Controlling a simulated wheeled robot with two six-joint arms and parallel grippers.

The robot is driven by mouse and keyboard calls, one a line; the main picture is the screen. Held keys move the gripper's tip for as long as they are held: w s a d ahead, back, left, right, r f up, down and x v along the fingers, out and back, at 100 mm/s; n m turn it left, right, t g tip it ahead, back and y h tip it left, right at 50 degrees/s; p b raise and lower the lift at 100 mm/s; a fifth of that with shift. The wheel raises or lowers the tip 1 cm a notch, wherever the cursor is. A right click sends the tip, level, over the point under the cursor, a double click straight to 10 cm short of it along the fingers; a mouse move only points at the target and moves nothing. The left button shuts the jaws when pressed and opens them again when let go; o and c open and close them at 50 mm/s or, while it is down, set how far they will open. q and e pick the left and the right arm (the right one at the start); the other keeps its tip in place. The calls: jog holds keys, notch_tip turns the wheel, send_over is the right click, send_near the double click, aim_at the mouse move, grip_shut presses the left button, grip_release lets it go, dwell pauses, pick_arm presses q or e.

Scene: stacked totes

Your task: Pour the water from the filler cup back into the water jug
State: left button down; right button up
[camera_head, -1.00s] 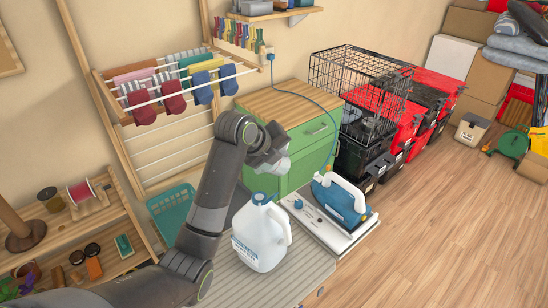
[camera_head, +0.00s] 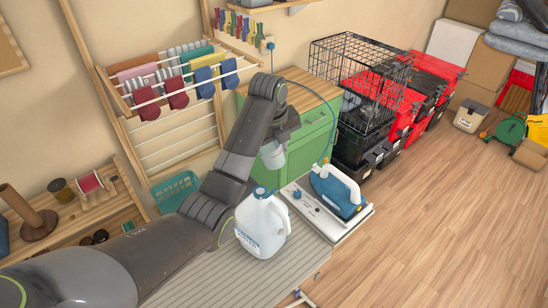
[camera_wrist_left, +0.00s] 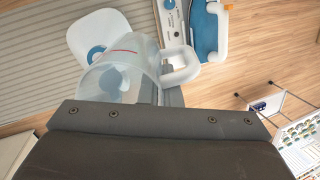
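The water jug (camera_head: 263,228), white with a blue cap area and a side handle, stands upright on the ribbed grey surface. My left gripper (camera_head: 273,138) is above and slightly behind it, holding the translucent filler cup (camera_head: 272,156). In the left wrist view the cup (camera_wrist_left: 122,72) shows a red line and a loop handle (camera_wrist_left: 182,66); the dark gripper body hides the fingertips. The white jug (camera_wrist_left: 98,36) shows beyond the cup there. The cup and jug look apart in the head view. I cannot tell the water level. My right gripper is not in view.
A blue-and-white iron (camera_head: 338,190) sits on a white base (camera_head: 318,212) just right of the jug. Behind are a green cabinet (camera_head: 312,140) and a wire crate (camera_head: 355,75). A teal basket (camera_head: 176,190) is left of my arm. Wooden floor on the right is open.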

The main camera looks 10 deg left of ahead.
pick_arm(q)
jog(key=shift+w+d+r+g+y, duration=0.15)
jog(key=shift+g+y, duration=0.15)
jog(key=shift+g, duration=0.3)
jog(key=shift+r, duration=0.1)
jog(key=shift+g+y, duration=0.3)
jog(key=shift+g, duration=0.6)
jog(key=shift+y, duration=0.3)
jog(key=shift+s, duration=0.2)
